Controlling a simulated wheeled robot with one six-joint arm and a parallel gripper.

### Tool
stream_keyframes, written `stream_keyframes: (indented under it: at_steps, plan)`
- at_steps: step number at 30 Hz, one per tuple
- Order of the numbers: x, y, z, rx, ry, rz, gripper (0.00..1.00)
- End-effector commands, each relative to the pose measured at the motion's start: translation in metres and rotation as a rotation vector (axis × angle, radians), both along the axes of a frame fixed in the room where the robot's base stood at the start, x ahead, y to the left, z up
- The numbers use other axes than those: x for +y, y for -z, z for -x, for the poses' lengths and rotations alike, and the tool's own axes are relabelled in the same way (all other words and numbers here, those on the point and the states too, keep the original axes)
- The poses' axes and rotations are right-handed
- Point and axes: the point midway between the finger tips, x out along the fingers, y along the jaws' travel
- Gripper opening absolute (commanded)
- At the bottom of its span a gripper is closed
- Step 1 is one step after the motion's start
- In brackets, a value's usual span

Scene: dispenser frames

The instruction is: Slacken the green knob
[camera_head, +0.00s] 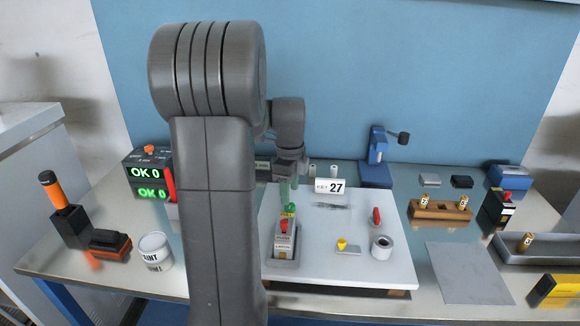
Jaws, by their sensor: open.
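The green knob (290,208) is small in the head view. It appears at the back of a small upright dispenser with a white label (284,245), near a yellow part and a red part. My gripper (289,194) points down directly above the knob, with its greenish fingers apart. The fingertips are close to the knob; I cannot tell whether they touch it or stand around it. My large grey arm hides the board's left part.
A wooden block (440,210) stands right, a paint can (155,250) left.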

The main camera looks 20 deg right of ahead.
Motion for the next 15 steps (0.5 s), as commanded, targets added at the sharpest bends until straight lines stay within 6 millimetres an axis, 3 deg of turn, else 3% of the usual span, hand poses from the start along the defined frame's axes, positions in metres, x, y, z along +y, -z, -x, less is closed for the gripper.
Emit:
stream_keyframes:
  at_steps: [6,15]
  plan:
    - [0.0,-0.052,-0.001,-0.004,0.001,0.001,0.5]
    - [0.0,-0.09,0.0,0.0,0.001,0.0,0.5]
